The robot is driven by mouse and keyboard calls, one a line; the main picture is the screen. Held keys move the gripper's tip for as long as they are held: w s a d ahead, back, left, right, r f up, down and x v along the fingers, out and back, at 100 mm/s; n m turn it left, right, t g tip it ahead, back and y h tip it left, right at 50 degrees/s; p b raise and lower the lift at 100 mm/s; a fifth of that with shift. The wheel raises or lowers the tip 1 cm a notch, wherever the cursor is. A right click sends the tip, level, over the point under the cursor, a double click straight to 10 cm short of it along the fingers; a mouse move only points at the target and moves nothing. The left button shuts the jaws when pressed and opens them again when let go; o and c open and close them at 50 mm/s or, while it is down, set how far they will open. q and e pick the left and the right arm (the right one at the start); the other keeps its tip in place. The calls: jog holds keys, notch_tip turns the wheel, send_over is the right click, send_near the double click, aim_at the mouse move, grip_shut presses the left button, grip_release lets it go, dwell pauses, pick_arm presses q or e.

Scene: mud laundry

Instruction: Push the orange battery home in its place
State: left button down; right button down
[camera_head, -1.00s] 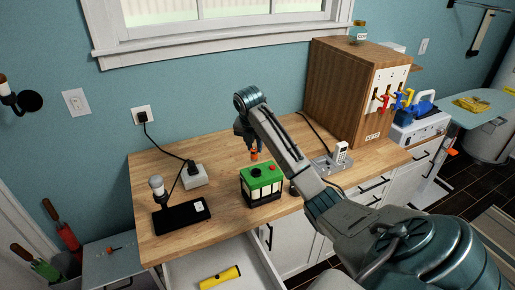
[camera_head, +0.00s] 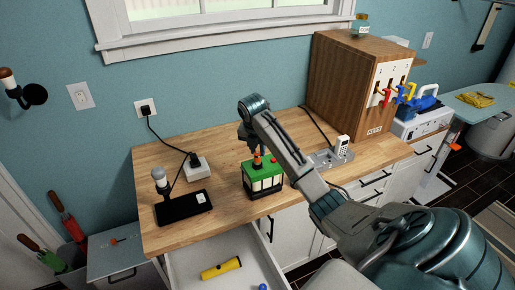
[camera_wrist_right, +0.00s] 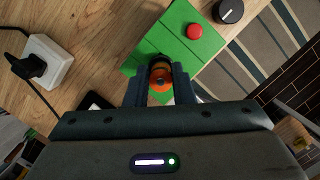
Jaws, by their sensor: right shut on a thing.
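The orange battery (camera_wrist_right: 160,79) is upright between the fingers of my right gripper (camera_wrist_right: 162,88), which is shut on it. In the head view the battery (camera_head: 257,160) shows as a small orange piece under my right gripper (camera_head: 252,145), at the top of the green-topped box (camera_head: 263,178). In the wrist view the green top (camera_wrist_right: 190,40) lies below the battery and has a red button and a black knob. The battery's lower end is hidden, so I cannot tell how deep it sits. My left gripper is not in view.
A black tray with a lamp (camera_head: 183,207) and a white socket block (camera_head: 198,168) stand left on the wooden counter (camera_head: 225,215). A grey charger with a white handset (camera_head: 342,147) is at right, before a wooden cabinet (camera_head: 345,85). An open drawer holds a yellow flashlight (camera_head: 221,268).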

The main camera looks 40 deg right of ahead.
dwell(0.3)
jog(key=shift+f, duration=0.2)
dwell(0.8)
jog(key=shift+f, duration=0.45)
jog(key=shift+a+x, duration=0.2)
jog(key=shift+x, duration=0.85)
dwell(3.0)
jog(key=shift+s, duration=0.15)
jog(key=c, duration=1.2)
grip_release()
jog(key=c, duration=0.4)
jog(key=shift+o, duration=0.2)
